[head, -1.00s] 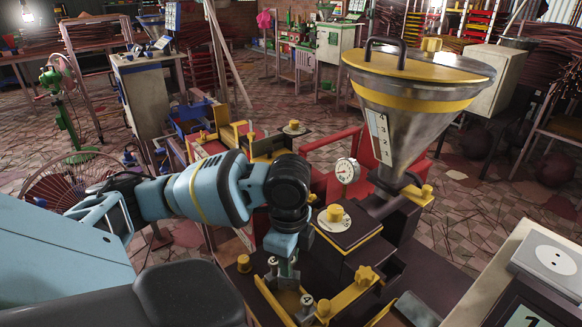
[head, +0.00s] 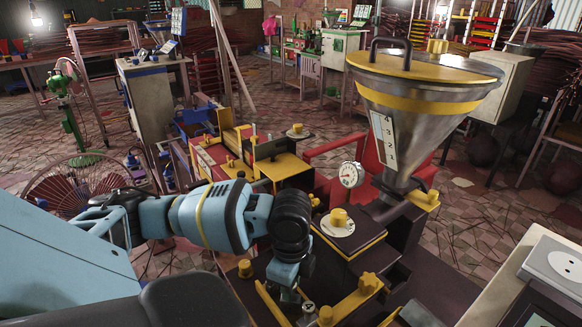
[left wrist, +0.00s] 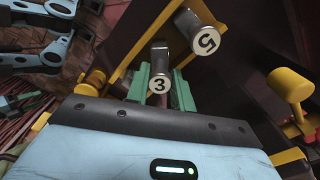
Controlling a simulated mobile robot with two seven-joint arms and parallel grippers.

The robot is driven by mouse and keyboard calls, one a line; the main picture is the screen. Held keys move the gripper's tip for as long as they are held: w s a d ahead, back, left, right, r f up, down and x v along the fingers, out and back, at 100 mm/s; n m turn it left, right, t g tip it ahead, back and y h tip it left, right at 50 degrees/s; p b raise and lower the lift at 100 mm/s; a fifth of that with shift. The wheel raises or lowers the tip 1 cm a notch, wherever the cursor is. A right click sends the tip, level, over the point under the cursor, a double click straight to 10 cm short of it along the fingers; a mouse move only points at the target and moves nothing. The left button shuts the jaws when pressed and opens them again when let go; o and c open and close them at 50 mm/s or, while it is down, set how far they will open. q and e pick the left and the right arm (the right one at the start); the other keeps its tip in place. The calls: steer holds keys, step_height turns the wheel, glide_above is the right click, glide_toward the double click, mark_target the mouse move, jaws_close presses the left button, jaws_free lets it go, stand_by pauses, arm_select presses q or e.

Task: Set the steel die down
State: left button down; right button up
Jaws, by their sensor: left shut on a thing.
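In the left wrist view, the steel die marked 3 (left wrist: 159,58) stands between the green fingers of my left gripper (left wrist: 160,86), which are shut on it. A second steel die, marked 5 (left wrist: 196,36), is beside it to the right, apart from the fingers. In the head view, my left gripper (head: 288,296) points down over the dark machine top near the bottom middle, by the yellow bars. The held die is hidden there by the gripper; another numbered die (head: 308,311) shows just right of it. Whether the held die touches the surface below cannot be told. My right gripper is not in view.
A yellow bar with a star knob (head: 368,283) lies right of the gripper. A yellow dial knob (head: 338,217), a pressure gauge (head: 350,175) and a large steel hopper (head: 420,108) stand behind. A scale (head: 556,262) is at the right.

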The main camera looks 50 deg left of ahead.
arm_select(q)
steer(key=shift+f, duration=0.1)
steer(key=c, duration=1.2)
jaws_free()
step_height(320, 180, up, 12)
steer(key=p, duration=0.2)
